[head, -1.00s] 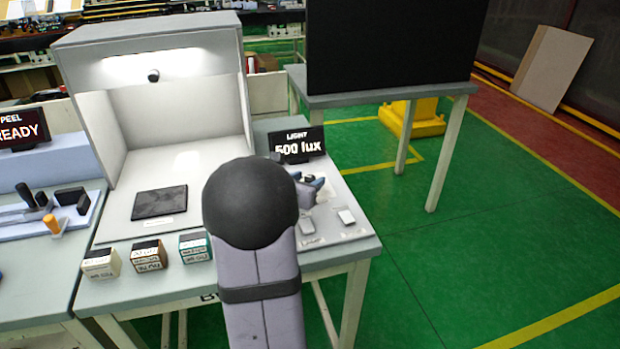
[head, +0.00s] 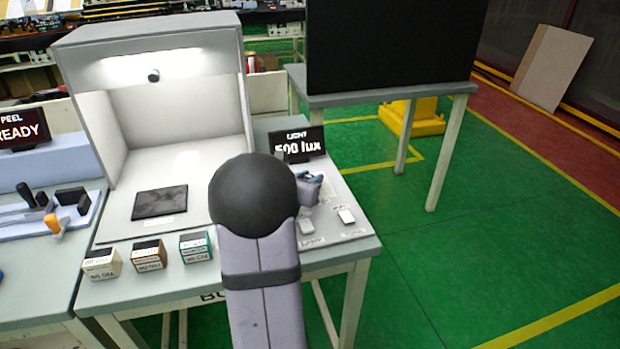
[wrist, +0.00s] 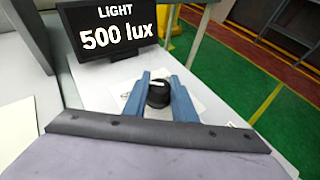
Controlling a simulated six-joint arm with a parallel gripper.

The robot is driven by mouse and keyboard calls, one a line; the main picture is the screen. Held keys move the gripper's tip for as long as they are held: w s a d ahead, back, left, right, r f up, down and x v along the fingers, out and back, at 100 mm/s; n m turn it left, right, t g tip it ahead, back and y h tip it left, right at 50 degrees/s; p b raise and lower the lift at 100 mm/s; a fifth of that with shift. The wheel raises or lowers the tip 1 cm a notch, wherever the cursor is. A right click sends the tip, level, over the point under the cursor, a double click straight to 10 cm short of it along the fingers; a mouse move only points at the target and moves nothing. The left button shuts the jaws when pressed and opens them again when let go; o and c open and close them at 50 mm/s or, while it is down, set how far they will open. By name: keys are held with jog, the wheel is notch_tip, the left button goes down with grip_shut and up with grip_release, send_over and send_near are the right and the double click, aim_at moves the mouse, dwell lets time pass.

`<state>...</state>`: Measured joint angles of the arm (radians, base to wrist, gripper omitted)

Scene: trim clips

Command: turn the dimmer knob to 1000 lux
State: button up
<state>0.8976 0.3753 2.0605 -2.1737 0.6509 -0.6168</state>
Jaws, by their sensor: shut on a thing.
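The dimmer knob (wrist: 159,93) is black and round, with a small pale mark on its top. It shows in the wrist view between the two blue fingers of my gripper (wrist: 160,92), which are shut on it. In the head view my gripper (head: 311,178) is at the panel right of the light booth, and my own arm hides most of the knob there. The LIGHT display (wrist: 108,28) behind the knob reads 500 lux. The same display also shows in the head view (head: 297,145).
The white light booth (head: 180,115) with a dark tablet-like plate (head: 160,202) stands to the left. Three small labelled boxes (head: 149,255) line the bench's front edge. Two pale switches (head: 346,216) lie right of my arm. A black screen (head: 390,45) stands on the table behind.

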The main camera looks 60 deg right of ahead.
jog(key=shift+r+m+g+p, duration=0.1)
jog(key=shift+m+g+p, duration=0.2)
jog(key=shift+w+m+g+p, duration=0.1)
jog(key=shift+m+g+p, duration=0.4)
jog(key=shift+g+p, duration=0.15)
jog(key=m+g+p, duration=0.3)
jog(key=shift+g+y, duration=0.3)
jog(key=shift+g, duration=0.05)
jog(key=m+g+y+p, duration=0.1)
jog(key=m+g+y, duration=0.1)
jog(key=m+g, duration=0.2)
jog(key=shift+p, duration=0.4)
jog(key=shift+m+g+y, duration=0.8)
jog(key=shift+m+g, duration=0.2)
jog(key=shift+m, duration=0.1)
jog(key=shift+m+g+y, duration=0.5)
jog(key=shift+m+y, duration=0.3)
jog(key=o, duration=1)
jog(key=shift+o, duration=0.2)
